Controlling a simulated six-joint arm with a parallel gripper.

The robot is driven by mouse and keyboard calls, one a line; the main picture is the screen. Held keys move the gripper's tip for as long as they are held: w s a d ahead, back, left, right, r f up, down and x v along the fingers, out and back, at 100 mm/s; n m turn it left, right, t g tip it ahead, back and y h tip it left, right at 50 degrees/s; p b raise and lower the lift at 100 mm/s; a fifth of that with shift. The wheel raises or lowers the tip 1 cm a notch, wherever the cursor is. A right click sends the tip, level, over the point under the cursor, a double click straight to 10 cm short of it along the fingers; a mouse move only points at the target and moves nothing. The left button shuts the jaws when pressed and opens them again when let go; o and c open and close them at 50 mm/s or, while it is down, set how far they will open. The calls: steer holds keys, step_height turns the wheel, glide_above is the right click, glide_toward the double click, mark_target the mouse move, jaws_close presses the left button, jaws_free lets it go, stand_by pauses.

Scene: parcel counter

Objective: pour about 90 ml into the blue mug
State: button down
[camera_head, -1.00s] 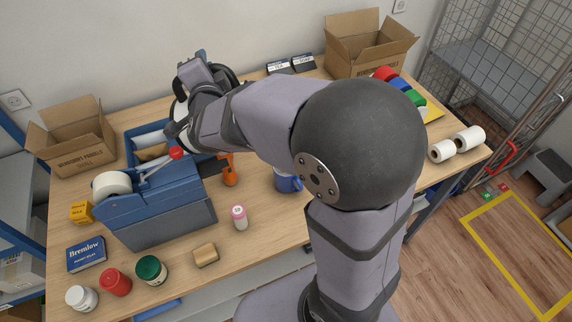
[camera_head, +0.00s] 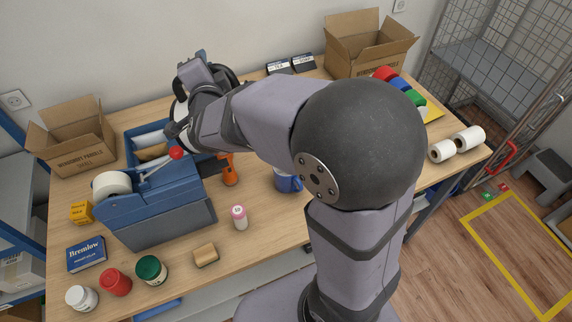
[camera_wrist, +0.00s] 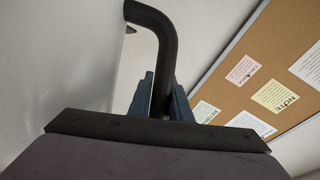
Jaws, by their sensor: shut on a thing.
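The blue mug (camera_head: 287,181) stands on the wooden counter, partly hidden behind my arm in the head view. My gripper (camera_wrist: 163,100) is shut on a black curved handle (camera_wrist: 155,22) in the wrist view. In the head view, a pale vessel with dark parts (camera_head: 179,111) shows at my wrist, above the back of the counter and left of the mug. My arm hides most of it. Its spout, tilt and contents cannot be made out. The inside of the mug is also not clear.
A blue tape dispenser (camera_head: 165,215) with a red-knobbed lever stands left of the mug. An orange-handled tool (camera_head: 230,172), a pink-capped bottle (camera_head: 239,217) and a tan block (camera_head: 206,254) are nearby. Open cartons (camera_head: 78,145) stand behind. Bare counter lies between bottle and mug.

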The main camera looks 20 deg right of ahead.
steer(key=shift+a+r+p, duration=0.15)
steer(key=shift+p, duration=0.15)
steer(key=p, duration=0.2)
steer(key=a+r+n+p, duration=0.1)
steer(key=shift+w+a+p, duration=0.2)
steer(key=shift+w+p, duration=0.1)
steer(key=shift+p, duration=0.1)
steer(key=a+n+p, duration=0.1)
steer(key=p, duration=0.1)
steer(key=w+n+g+p, duration=0.1)
steer(key=p, duration=0.1)
steer(key=a+n+p, duration=0.1)
steer(key=p, duration=0.1)
steer(key=shift+w+a+f+g+h, duration=0.15)
steer(key=shift+a+f+g+h, duration=0.15)
steer(key=shift+h, duration=0.1)
steer(key=shift+w+a+f, duration=0.1)
steer(key=shift+w+a, duration=0.05)
steer(key=shift+a, duration=0.05)
steer(key=shift+w+a+n+g, duration=0.25)
steer(key=shift+a+n+g, duration=0.05)
steer(key=shift+a+n, duration=0.3)
steer(key=w+a+f+n+g+h, duration=0.1)
steer(key=w+a+f+n+h, duration=0.1)
steer(key=w+a+f+n, duration=0.1)
steer(key=shift+w+a+f+n+g+h, duration=0.5)
steer(key=shift+f+n, duration=0.5)
steer(key=shift+f, duration=0.75)
steer(key=shift+s, duration=0.1)
